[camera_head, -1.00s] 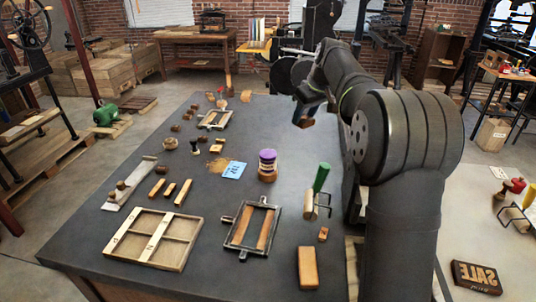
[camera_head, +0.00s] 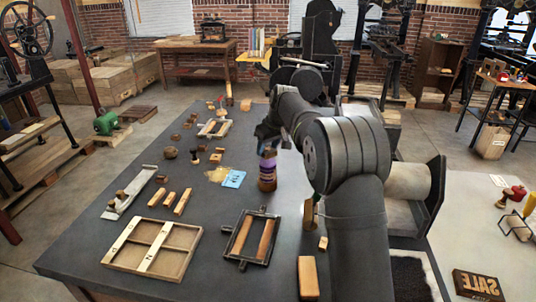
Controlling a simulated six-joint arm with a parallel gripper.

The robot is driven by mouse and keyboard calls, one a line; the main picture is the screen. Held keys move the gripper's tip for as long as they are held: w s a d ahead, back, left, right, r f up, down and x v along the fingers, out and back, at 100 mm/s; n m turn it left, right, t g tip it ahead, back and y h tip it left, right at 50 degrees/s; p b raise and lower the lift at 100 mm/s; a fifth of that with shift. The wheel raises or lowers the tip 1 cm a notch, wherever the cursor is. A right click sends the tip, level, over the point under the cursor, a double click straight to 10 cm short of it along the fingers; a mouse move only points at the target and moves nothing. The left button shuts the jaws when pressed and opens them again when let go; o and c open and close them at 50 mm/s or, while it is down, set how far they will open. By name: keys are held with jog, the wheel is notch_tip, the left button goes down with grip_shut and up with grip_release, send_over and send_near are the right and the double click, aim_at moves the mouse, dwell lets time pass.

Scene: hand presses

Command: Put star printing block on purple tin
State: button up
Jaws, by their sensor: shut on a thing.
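The purple tin (camera_head: 268,171) stands upright on the dark table, right of the blue card. My gripper (camera_head: 268,144) is directly above the tin, pointing down and shut on a small brown block, which I take to be the star printing block. The block is mostly hidden between the fingers and the tin's top, and no star face shows. I cannot tell whether the block touches the tin.
A blue card (camera_head: 233,179) lies left of the tin. A metal frame with wooden bars (camera_head: 251,237), a wooden tray (camera_head: 119,243) and a long wooden block (camera_head: 308,278) are nearer. A roller (camera_head: 309,212) is partly hidden by my arm.

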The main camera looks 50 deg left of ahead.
aim_at(269, 150)
jog(key=shift+f, duration=1.45)
jog(key=o, duration=1)
jog(key=shift+f, duration=0.15)
jog(key=shift+c, duration=0.2)
jog(key=v, duration=1.2)
jog(key=shift+r, duration=0.25)
